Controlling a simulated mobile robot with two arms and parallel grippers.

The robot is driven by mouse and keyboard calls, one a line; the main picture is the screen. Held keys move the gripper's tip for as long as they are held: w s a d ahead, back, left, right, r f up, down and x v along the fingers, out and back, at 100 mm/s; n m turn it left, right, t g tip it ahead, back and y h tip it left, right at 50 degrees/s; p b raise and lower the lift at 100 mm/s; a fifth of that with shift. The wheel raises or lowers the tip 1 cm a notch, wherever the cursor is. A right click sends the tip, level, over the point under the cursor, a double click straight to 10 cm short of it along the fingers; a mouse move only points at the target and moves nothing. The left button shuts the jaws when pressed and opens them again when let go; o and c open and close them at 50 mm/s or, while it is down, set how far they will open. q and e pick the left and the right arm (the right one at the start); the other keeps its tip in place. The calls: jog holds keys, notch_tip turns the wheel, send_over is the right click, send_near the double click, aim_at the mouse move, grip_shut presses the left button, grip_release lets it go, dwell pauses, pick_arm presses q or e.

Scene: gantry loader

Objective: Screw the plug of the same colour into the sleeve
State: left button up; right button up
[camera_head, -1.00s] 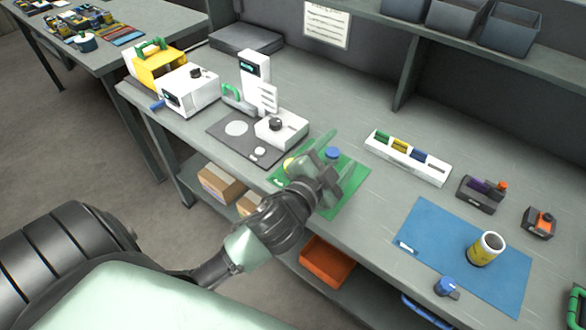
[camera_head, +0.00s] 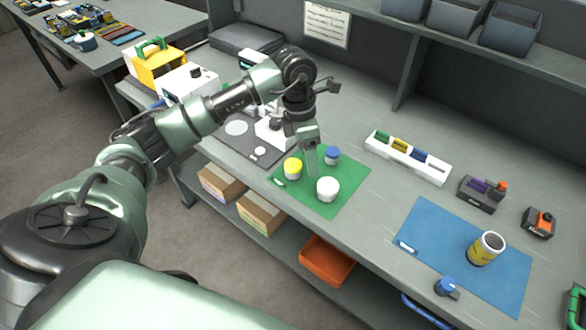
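The sleeve (camera_head: 486,250) is a hollow cylinder with a yellow band and a dark open top, upright on the blue mat (camera_head: 425,235). Three round plugs stand on the green mat (camera_head: 345,175): a yellow plug (camera_head: 293,169), a blue plug (camera_head: 332,156) and a white plug (camera_head: 327,189). My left gripper (camera_head: 311,175) points down over the green mat, between the yellow and blue plugs in the picture. Its fingers show edge-on, so their gap and any contact cannot be told. My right gripper is not in view.
A white rack (camera_head: 435,177) with green, yellow and blue pieces stands behind the mats. A blue knob-like part (camera_head: 446,286) is at the blue mat's front edge. Dark devices (camera_head: 480,194) stand at the right. White instruments are at the left. Bench between the mats is clear.

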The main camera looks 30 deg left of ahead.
aim_at(292, 166)
pick_arm(q)
jog(key=shift+g+y, duration=0.3)
jog(key=shift+y, duration=0.6)
jog(key=a, duration=0.3)
jog(key=a+r, duration=0.1)
jog(key=a, duration=0.1)
jog(key=shift+s+r, duration=0.1)
jog(key=shift+s, duration=0.15)
jog(key=shift+d, duration=0.1)
notch_tip(292, 166, down, 2)
jog(key=shift+f+p, duration=0.15)
jog(key=shift+p, duration=0.15)
jog(key=shift+f, duration=0.2)
jog(key=shift+d, duration=0.1)
